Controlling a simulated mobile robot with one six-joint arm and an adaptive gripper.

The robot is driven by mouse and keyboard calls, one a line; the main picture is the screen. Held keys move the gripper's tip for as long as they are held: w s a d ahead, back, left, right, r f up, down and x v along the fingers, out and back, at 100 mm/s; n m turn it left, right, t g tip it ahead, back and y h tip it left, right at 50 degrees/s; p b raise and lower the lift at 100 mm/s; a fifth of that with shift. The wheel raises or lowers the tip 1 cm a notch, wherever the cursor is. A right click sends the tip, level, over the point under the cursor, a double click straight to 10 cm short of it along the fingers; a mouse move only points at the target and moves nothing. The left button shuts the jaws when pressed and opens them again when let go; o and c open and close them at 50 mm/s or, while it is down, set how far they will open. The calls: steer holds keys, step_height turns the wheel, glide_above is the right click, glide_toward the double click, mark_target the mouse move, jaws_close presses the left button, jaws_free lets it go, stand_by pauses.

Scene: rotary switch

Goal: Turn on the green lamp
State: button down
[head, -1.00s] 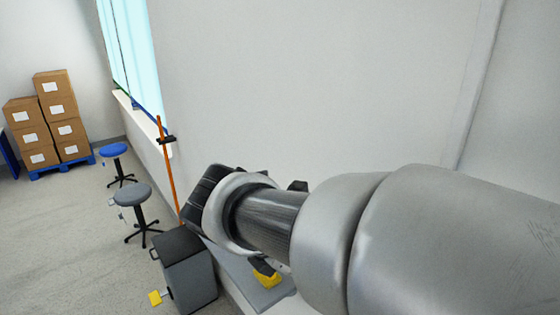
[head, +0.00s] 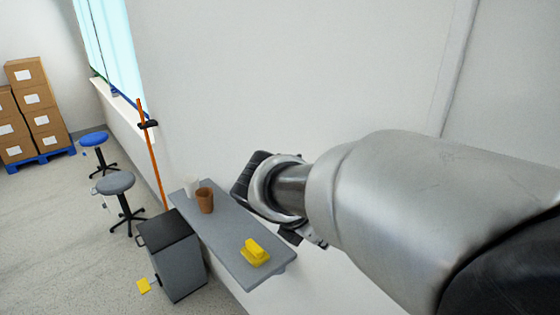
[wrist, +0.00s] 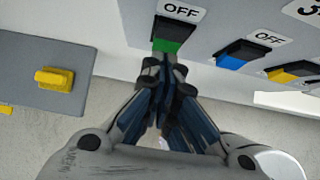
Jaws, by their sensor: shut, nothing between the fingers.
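In the wrist view a grey panel (wrist: 205,30) carries a black switch block with a green face (wrist: 172,40), under a label reading OFF. My gripper (wrist: 168,62) is shut and empty. Its fingertips are just below the green face in the picture; I cannot tell whether they touch it. To the right are a blue-faced switch (wrist: 235,58), also labelled OFF, and a yellow-faced one (wrist: 290,73). No separate lamp can be made out. In the head view my gripper (head: 302,237) is mostly hidden by my arm, and the panel is not visible.
A grey wall shelf (head: 225,230) holds a brown cup (head: 205,200), a white cup (head: 191,186) and a yellow object (head: 254,252). A grey bin (head: 180,265) stands beside it. Stools and stacked boxes (head: 30,110) are farther left.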

steer(key=shift+w+d+f+t+h+b, duration=0.2)
steer(key=shift+d+t+h+b, duration=0.1)
steer(key=shift+h+b, duration=0.15)
steer(key=shift+r, duration=0.1)
steer(key=shift+r+p, duration=0.7)
steer(key=shift+p, duration=0.15)
steer(key=shift+a, duration=0.1)
